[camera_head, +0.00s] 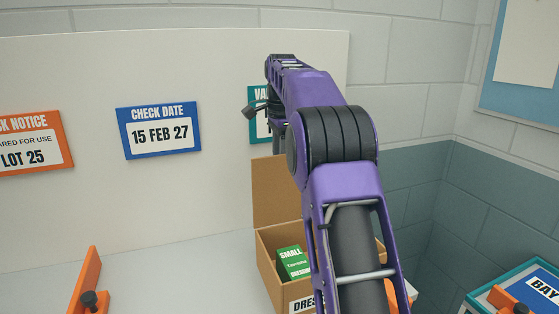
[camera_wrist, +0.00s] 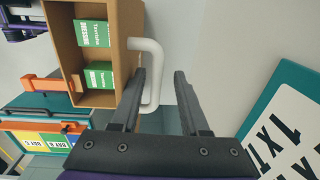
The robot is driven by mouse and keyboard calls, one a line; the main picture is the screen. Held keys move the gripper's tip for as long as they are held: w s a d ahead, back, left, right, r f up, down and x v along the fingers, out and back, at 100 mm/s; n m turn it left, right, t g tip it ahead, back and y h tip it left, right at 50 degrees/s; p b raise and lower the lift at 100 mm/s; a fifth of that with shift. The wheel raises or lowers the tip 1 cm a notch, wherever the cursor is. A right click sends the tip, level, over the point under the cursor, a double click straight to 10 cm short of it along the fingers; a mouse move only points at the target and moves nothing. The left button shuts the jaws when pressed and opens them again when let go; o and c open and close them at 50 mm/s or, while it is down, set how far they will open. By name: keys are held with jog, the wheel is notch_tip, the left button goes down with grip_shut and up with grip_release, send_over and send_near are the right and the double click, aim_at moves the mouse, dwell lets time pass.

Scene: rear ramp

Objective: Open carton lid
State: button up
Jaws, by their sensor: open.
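The brown cardboard carton (camera_head: 268,258) stands on the pale surface, partly hidden behind my arm. Its lid (camera_head: 277,190) stands upright at the back, so the carton is open. A green box (camera_head: 292,262) shows inside. The wrist view shows the open carton (camera_wrist: 65,40) with green boxes (camera_wrist: 91,33) in it, and a white loop handle (camera_wrist: 157,70) along its right edge. My gripper (camera_wrist: 160,72) is open; its left finger overlaps the handle in the picture. Whether they touch I cannot tell. The head view shows the gripper's end only partly, above the lid.
A pale back panel carries a blue date sign (camera_head: 158,130), an orange notice (camera_head: 36,143) and a teal sign partly hidden by my arm. An orange bracket (camera_head: 87,283) stands at the front left. A blue bay sign (camera_head: 535,290) is at the lower right.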

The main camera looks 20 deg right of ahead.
jog(key=shift+s+r, duration=0.15)
jog(key=shift+r, duration=1.75)
jog(key=shift+s+r, duration=0.1)
jog(key=shift+r, duration=1.75)
